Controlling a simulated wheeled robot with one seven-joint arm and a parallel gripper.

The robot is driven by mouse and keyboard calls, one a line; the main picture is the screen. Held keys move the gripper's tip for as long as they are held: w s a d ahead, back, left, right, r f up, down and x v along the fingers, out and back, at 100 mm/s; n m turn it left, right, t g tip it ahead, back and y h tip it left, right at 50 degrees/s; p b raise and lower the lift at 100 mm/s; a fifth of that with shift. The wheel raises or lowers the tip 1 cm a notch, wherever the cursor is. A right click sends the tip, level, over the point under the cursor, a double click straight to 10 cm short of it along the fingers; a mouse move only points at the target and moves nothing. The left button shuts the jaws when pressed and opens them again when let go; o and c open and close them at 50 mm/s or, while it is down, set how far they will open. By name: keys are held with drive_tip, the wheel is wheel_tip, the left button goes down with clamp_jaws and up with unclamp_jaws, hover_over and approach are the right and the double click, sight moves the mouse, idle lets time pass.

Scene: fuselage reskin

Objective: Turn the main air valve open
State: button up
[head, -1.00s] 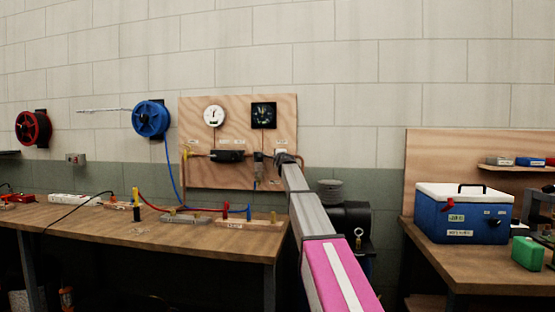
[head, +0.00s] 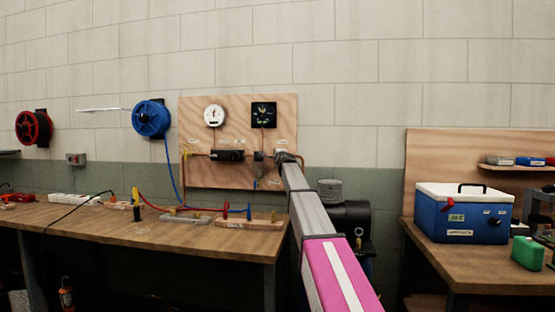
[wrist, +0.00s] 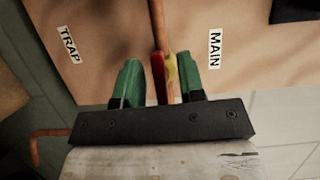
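My gripper (wrist: 162,84) has two green fingers, one on each side of the lever and yellow part. Gaps show on both sides, so it is open and not clamped. The lower end of the lever is hidden by the gripper body. In the head view my gripper is at the right side of the plywood panel (head: 238,112), where my arm hides the valve.
The TRAP label (wrist: 69,45) is left in the wrist view. A workbench (head: 150,231) stands below; a blue cooler (head: 462,216) is at right.

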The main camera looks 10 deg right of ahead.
drive_tip(key=shift+s, duration=0.1)
drive_tip(key=s, duration=1)
drive_tip(key=shift+s+d, duration=0.3)
drive_tip(key=shift+d, duration=0.15)
